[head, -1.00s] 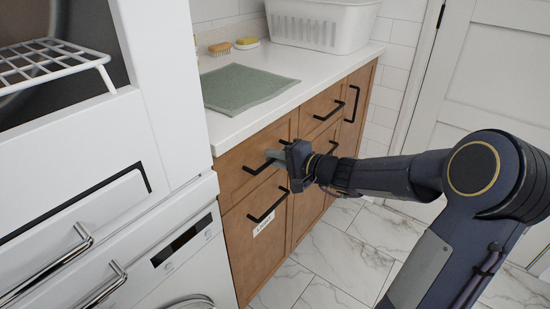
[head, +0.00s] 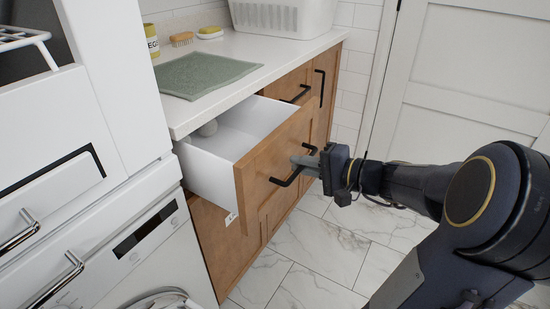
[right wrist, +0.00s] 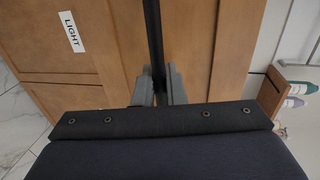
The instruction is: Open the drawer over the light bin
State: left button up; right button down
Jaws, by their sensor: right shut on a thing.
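The wooden drawer (head: 262,160) over the light bin is pulled well out from under the counter, and its white inside shows. My right gripper (head: 306,162) is shut on the drawer's black handle (head: 288,181). In the right wrist view the handle (right wrist: 154,35) runs between the two fingers (right wrist: 159,88). The light bin's wooden front (head: 222,245) is below the drawer, shut and partly hidden by it. Its LIGHT label (right wrist: 72,32) reads clearly in the right wrist view. My left gripper is not in view.
A green mat (head: 205,74), a brush (head: 182,39), a sponge and a white basket (head: 285,15) are on the counter. A white washer (head: 150,250) stands at left. The marble floor (head: 318,262) is clear.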

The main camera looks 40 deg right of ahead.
jog(key=f+b+v, duration=0.1)
jog(key=f+v, duration=0.1)
jog(key=v, duration=0.8)
jog(key=shift+s+d, duration=0.3)
jog(key=shift+s, duration=0.15)
jog(key=c, duration=1.6)
grip_release()
jog(key=v, duration=0.7)
jog(key=shift+s+d+p, duration=0.15)
jog(key=shift+s+p, duration=0.2)
jog(key=shift+p, duration=0.05)
jog(key=shift+s, duration=0.1)
